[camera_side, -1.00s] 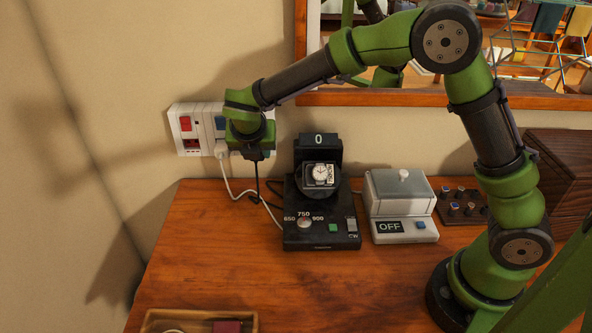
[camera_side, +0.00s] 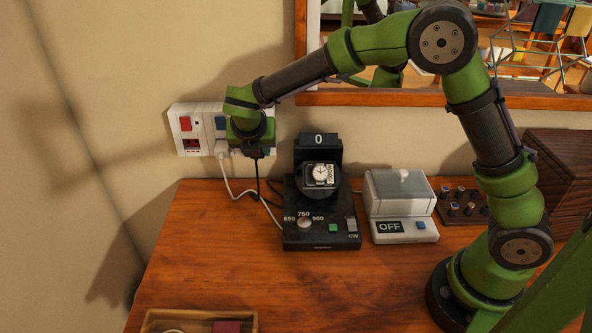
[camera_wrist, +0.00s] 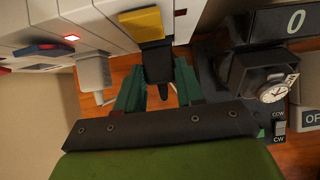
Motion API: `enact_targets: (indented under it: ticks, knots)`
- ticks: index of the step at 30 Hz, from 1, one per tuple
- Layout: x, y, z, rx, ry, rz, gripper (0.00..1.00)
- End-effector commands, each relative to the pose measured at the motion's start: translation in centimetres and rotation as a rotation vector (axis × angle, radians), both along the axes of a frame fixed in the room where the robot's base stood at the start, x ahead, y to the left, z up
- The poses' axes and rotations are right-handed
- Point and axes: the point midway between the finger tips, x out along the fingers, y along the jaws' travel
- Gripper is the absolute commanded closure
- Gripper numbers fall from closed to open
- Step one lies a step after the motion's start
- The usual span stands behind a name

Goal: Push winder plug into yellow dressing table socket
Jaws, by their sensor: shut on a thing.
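My gripper (camera_wrist: 158,90) is shut on the black winder plug (camera_wrist: 157,62), with one green finger on each side. In the wrist view the plug points at the strip's face just below a yellow switch (camera_wrist: 140,22). It looks touching or very close; I cannot tell how deep it sits. In the side view my gripper (camera_side: 256,153) is against the white socket strip (camera_side: 190,152) on the wall and hides the yellow socket. A black cord (camera_side: 257,180) hangs below it. The watch winder (camera_side: 320,238) stands on the dressing table (camera_side: 220,285), its display reading 0.
A white plug (camera_wrist: 93,72) sits in the strip beside the black plug, left of my fingers. A blue switch (camera_side: 221,123) and a red switch (camera_side: 185,124) are further left. A grey-white box marked OFF (camera_side: 405,230) stands right of the winder. A wooden tray (camera_side: 250,322) lies in front.

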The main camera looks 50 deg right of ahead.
Motion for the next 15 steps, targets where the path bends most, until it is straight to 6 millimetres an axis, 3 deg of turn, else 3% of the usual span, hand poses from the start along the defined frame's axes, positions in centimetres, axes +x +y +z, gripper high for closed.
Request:
enact_targets:
  ticks: [5,6,11,15]
  knots:
    - [0.31,-0.32,0.02,-0.003,-0.003,0.001,0.99]
    - [0.30,-0.30,0.03,-0.003,-0.003,0.002,0.58]
    - [0.28,-0.28,0.03,-0.002,-0.002,0.001,0.34]
    - [0.26,-0.26,0.02,-0.002,-0.002,0.001,0.33]
